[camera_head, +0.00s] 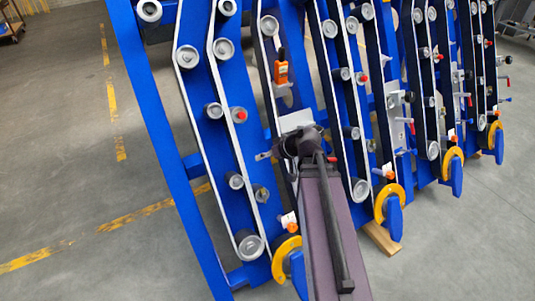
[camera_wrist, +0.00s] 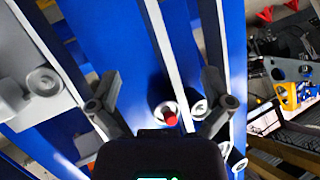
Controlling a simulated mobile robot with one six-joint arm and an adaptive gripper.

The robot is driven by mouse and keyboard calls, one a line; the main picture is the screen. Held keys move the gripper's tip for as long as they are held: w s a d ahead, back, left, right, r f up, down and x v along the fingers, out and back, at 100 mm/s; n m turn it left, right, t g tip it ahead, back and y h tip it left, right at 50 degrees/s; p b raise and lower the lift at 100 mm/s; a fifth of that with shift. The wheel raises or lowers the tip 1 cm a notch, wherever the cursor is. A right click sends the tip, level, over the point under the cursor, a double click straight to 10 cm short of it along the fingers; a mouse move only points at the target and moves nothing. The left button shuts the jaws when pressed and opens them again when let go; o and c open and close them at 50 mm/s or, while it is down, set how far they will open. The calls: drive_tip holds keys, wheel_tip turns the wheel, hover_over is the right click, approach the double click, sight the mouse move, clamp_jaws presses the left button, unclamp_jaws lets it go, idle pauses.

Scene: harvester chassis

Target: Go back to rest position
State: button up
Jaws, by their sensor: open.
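My gripper (camera_wrist: 160,82) is open and empty in the wrist view, its two dark fingers spread apart. Between and beyond the fingers are blue panels (camera_wrist: 112,28) of the harvester chassis and a roller with a red cap (camera_wrist: 169,116). In the head view my arm reaches up from the bottom to the blue chassis (camera_head: 160,130). My gripper end (camera_head: 300,142) is in front of the chassis there, and its fingers are hard to make out. I cannot tell from these views whether it touches the chassis.
The chassis carries several grey rollers (camera_head: 187,57) and yellow rings (camera_head: 285,258) along its lower edge. An orange device (camera_head: 281,72) sits on it above my gripper. Grey floor with yellow lines (camera_head: 120,149) is open at left; floor is also clear at lower right.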

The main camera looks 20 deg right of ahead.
drive_tip(key=shift+a, duration=0.2)
idle(0.5)
drive_tip(key=s+a+f+m+g+h, duration=0.1)
drive_tip(key=s+a+f+g+h, duration=0.5)
drive_tip(key=s+a, duration=0.3)
wheel_tip(320, 180, up, 18)
drive_tip(key=g+p, duration=0.1)
drive_tip(key=p, duration=1.6)
drive_tip(key=shift+d, duration=0.15)
